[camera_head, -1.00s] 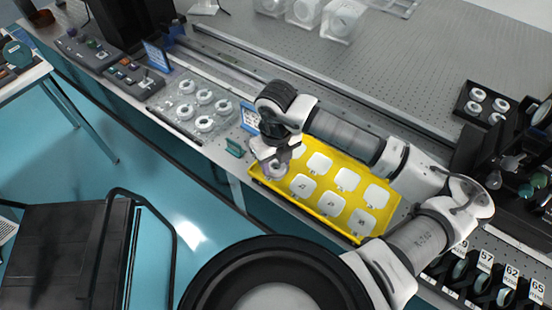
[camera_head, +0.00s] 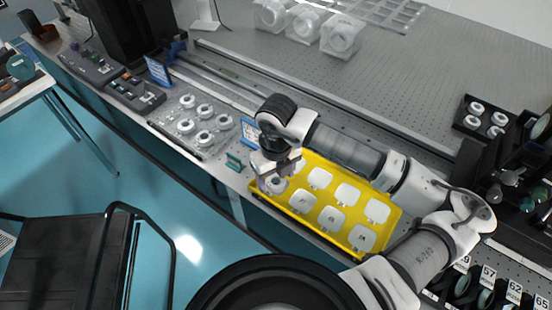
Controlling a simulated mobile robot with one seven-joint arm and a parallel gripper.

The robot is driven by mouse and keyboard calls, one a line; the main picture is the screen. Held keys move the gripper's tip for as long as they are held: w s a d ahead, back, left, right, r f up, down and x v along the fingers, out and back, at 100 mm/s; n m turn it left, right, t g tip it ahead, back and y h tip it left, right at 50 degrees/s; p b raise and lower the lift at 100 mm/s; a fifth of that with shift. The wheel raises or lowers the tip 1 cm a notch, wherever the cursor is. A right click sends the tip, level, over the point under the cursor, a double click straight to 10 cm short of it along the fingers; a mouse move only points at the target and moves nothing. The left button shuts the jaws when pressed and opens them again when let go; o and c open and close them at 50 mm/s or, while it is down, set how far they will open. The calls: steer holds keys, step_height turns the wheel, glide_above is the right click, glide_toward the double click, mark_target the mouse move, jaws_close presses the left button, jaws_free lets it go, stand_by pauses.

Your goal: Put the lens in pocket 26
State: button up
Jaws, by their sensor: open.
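A small pale ring-shaped piece, likely the lens (camera_head: 275,184), shows at the left end of the yellow tray (camera_head: 318,235). My gripper (camera_head: 279,170) is just above it, pointing down. The gripper is open; its fingers are small and partly hidden, so I cannot tell whether they are around the lens or clear of it. The tray holds several white rounded-square pads (camera_head: 331,219). I cannot read the number 26 anywhere. Numbered dark slots (camera_head: 486,278), with labels such as 57, 62 and 65, stand at the lower right.
A clear tray with several white rings (camera_head: 205,138) lies left of my gripper. A small teal block (camera_head: 235,162) and a blue-white sign (camera_head: 250,132) stand close to my gripper. A black tray of rings (camera_head: 483,117) is at the right. The perforated tabletop (camera_head: 420,75) behind is largely clear.

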mark_target(276, 181)
step_height(276, 181, up, 12)
steer(key=b, duration=0.2)
steer(key=shift+f, duration=0.15)
stand_by(0.8)
